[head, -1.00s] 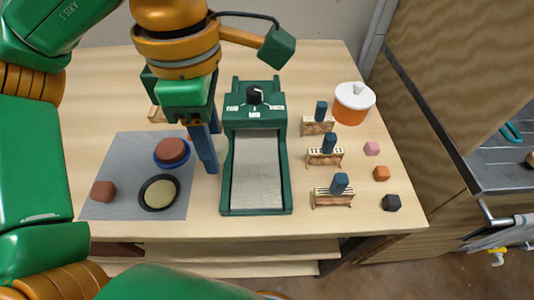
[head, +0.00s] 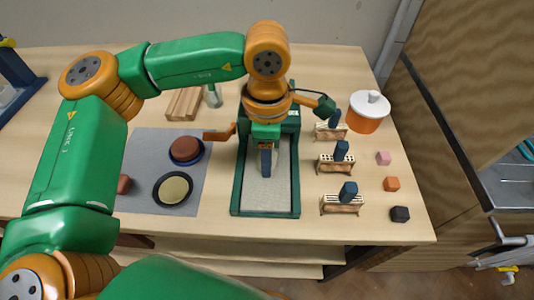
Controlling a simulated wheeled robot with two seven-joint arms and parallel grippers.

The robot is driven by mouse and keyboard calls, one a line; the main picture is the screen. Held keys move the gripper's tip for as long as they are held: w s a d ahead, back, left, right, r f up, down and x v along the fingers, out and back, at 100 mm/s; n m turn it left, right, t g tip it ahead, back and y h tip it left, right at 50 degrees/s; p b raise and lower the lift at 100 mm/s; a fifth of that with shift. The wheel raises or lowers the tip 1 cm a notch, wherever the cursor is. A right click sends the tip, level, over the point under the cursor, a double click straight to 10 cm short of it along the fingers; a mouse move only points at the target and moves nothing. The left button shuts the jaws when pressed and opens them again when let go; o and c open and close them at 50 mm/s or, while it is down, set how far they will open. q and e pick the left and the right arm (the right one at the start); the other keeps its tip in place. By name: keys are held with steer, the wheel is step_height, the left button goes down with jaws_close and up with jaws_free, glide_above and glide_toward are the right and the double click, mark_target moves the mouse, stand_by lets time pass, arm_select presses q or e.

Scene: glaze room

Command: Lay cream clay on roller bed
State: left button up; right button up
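The cream clay (head: 173,189) is a flat pale disc in a black round dish (head: 158,200) on the grey mat (head: 140,150). The roller bed (head: 264,199) is a pale grey surface in a green frame (head: 237,190), right of the mat. My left gripper (head: 266,172) points down over the far half of the bed. Its blue fingers overlap in this view, so their opening is unclear, and I see no clay between them. The roller's dial is hidden behind my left wrist. My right gripper is out of view.
A wooden block (head: 184,103) lies behind the mat.

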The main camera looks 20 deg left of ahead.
arm_select(q)
steer(key=o, duration=0.4)
step_height(320, 180, up, 12)
steer(key=shift+r+p, duration=0.2)
steer(key=shift+p, duration=0.4)
